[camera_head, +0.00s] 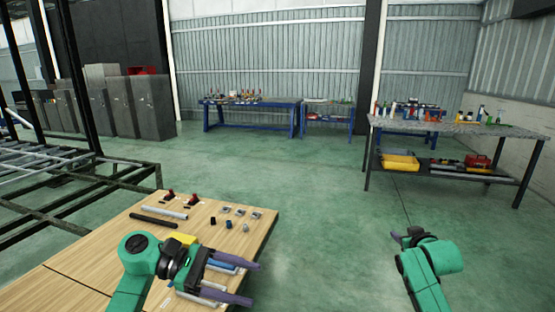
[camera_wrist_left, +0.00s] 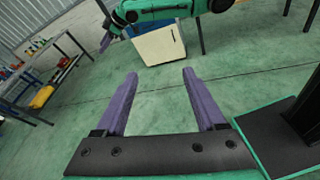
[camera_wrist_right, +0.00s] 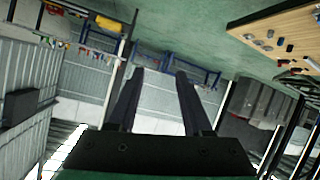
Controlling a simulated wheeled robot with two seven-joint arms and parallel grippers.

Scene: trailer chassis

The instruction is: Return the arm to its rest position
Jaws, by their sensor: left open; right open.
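My left arm reaches in at the lower left of the head view. My left gripper (camera_head: 250,282) is above the right edge of the wooden table, its purple fingers pointing right. In the left wrist view the fingers (camera_wrist_left: 158,90) are spread and nothing is between them. My right arm is at the lower right of the head view, over open floor. My right gripper (camera_head: 396,237) shows only in part there. In the right wrist view its dark fingers (camera_wrist_right: 158,88) are apart and empty.
The wooden table (camera_head: 70,262) holds dark and grey rods (camera_head: 153,221), red-topped parts (camera_head: 193,200) and several small pieces. A metal frame (camera_head: 90,180) stands at left. A workbench with tools (camera_head: 455,128) is at right, a blue bench (camera_head: 250,103) at the back. The green floor between is clear.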

